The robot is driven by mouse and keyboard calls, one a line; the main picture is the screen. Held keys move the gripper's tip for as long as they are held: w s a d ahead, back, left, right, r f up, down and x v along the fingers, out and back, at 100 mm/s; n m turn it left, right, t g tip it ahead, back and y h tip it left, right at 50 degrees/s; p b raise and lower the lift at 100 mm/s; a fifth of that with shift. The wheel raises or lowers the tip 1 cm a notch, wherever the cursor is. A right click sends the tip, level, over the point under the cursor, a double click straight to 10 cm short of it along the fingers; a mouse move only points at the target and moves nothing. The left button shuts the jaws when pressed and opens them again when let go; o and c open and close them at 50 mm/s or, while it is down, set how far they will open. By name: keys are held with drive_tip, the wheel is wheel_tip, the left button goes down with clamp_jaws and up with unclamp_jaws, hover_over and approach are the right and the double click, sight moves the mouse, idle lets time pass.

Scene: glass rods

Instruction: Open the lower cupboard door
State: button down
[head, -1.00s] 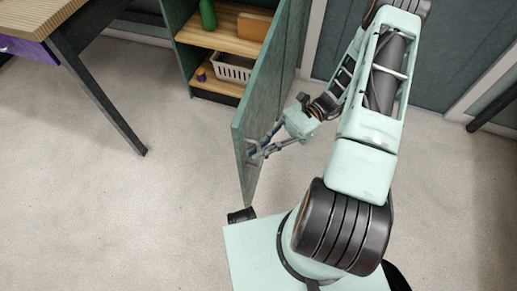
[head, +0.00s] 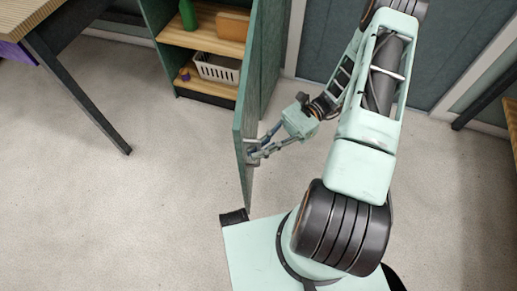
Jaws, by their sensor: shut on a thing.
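The green cupboard door (head: 245,120) stands swung open towards me, seen nearly edge-on in the head view. Behind it the cupboard's wooden shelves (head: 205,42) are exposed. My gripper (head: 253,153) is at the outer face of the door near its free edge, on the door's right side. It is shut on the door handle, which is mostly hidden by the fingers.
Inside the cupboard are a green bottle (head: 187,15), an orange-brown box (head: 232,26), a white basket (head: 217,68) and a small purple object (head: 184,74). A table with a dark leg (head: 80,90) stands at the left. The floor (head: 130,210) between is clear.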

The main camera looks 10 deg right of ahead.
drive_tip(key=shift+d+f, duration=0.1)
drive_tip(key=shift+d, duration=0.4)
drive_tip(key=c, duration=2.3)
unclamp_jaws()
drive_tip(key=shift+c, duration=0.2)
drive_tip(key=v, duration=1.2)
